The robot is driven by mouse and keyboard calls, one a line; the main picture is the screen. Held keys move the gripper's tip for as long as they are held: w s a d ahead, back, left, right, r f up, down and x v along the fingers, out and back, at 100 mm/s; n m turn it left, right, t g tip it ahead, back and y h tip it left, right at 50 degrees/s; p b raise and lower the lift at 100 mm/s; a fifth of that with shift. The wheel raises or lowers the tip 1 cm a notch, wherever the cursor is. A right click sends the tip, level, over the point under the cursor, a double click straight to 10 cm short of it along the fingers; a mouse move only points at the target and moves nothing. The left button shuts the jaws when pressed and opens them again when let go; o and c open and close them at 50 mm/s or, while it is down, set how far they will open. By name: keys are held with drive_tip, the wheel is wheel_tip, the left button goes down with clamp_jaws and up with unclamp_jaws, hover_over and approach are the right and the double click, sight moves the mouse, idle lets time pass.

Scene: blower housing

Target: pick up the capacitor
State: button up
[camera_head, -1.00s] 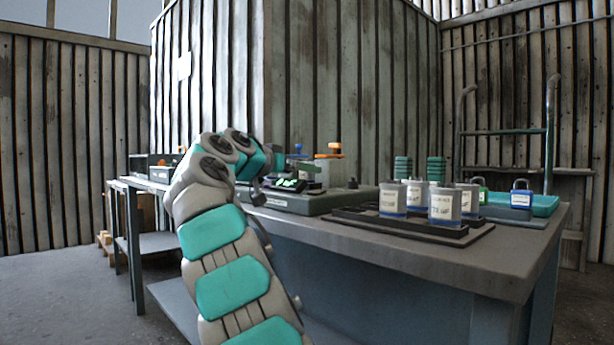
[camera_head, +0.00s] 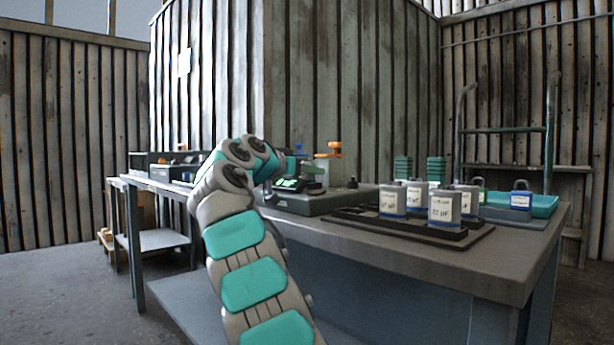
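Several grey cylindrical cans with white labels, apparently capacitors, stand upright on a dark tray (camera_head: 340,217) on the bench. One is at the left (camera_head: 392,202), one at the front (camera_head: 443,208), one at the right (camera_head: 467,203) and one behind (camera_head: 417,187). The front label seems to read 22 µF; the others are too small to read surely. My arm (camera_head: 246,250) rises from the bottom centre and bends right at its wrist (camera_head: 265,163), left of the cans and apart from them. My gripper's fingers cannot be made out at the wrist's end.
The grey bench (camera_head: 510,262) has a green-based device (camera_head: 310,203) with a small lit display left of the tray. A teal tray (camera_head: 543,205) with blue and green padlock-shaped items is behind right. Green stacks (camera_head: 436,169) stand at the back. A second table (camera_head: 140,180) is left.

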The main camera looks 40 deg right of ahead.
clamp_jaws()
idle(0.3)
